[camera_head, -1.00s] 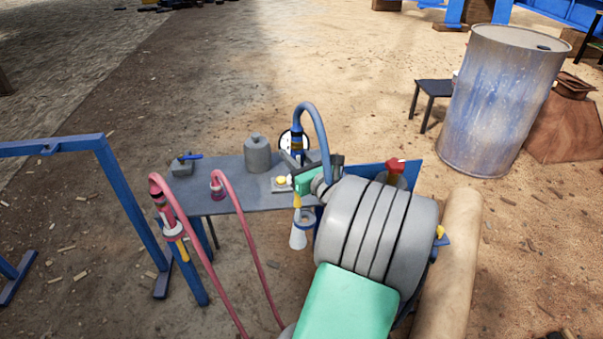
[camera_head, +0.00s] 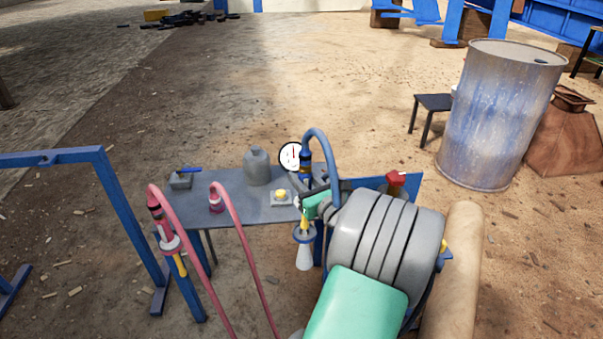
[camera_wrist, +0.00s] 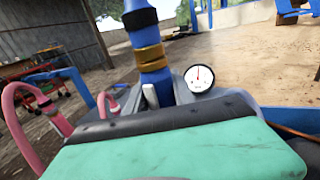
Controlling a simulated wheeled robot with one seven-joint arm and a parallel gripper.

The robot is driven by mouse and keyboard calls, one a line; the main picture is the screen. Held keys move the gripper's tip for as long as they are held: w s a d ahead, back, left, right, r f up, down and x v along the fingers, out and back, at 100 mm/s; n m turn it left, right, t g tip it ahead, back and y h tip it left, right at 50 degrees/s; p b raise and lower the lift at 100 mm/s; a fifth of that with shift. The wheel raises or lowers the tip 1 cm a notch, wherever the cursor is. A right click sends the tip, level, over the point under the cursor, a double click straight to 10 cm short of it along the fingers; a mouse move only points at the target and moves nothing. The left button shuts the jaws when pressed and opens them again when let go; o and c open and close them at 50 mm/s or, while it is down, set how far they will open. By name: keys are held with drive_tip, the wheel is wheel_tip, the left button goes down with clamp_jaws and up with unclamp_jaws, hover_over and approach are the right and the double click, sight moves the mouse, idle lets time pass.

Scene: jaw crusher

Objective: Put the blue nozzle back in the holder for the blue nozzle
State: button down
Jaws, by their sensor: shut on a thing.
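The blue nozzle (camera_head: 305,165) stands roughly upright with black and brass bands, its blue hose arching up and over to the right. It also shows in the wrist view (camera_wrist: 150,60). My green and dark gripper (camera_head: 312,203) is shut on its lower part. A yellow tip (camera_head: 304,219) points down below the jaws. A blue-rimmed ring with a white cone (camera_head: 304,257) below it, seemingly the holder, hangs at the table's front edge. The tip overlaps the ring in the picture; I cannot tell whether it is inside. In the wrist view, my gripper's body hides the holder.
A pink nozzle (camera_head: 157,212) sits in a ring on the left blue frame. The grey table (camera_head: 245,212) bears a pink-hosed fitting (camera_head: 216,202), a grey bottle (camera_head: 257,167), a round gauge (camera_head: 290,156) and a yellow button (camera_head: 280,194).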

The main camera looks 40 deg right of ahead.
drive_tip(key=shift+f+b, duration=3)
drive_tip(key=shift+f, duration=2.8)
drive_tip(key=c, duration=1)
unclamp_jaws()
drive_tip(key=b+v, duration=0.1)
drive_tip(key=v, duration=0.6)
drive_tip(key=shift+s, duration=0.35)
drive_tip(key=shift+a, duration=0.1)
